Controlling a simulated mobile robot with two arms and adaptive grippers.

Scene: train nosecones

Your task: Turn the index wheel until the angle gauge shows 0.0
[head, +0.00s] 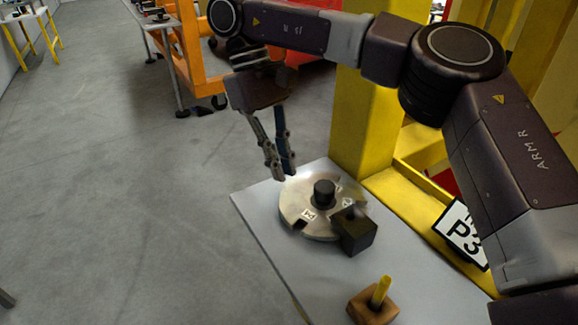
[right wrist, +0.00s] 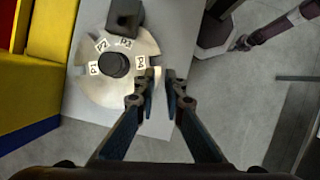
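The index wheel (head: 295,204) is a flat silver disc with a dark round hub, lying on a grey table. In the right wrist view the wheel (right wrist: 100,85) carries white labels P1 to P4 around its hub. A black block (head: 356,233) stands at its near right edge; it also shows in the right wrist view (right wrist: 125,16). My right gripper (head: 283,174) points down at the wheel's far left rim, its fingers a little apart. In the right wrist view the gripper (right wrist: 163,76) shows a narrow gap beside the P4 label. Contact with the rim cannot be told. No angle gauge reading is legible.
The grey table (head: 265,230) has bare room left of and in front of the wheel. A brown block with a yellow peg (head: 380,291) stands near the front. A yellow post (head: 362,125) rises behind the wheel. A P3 sign (head: 462,235) is at the right.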

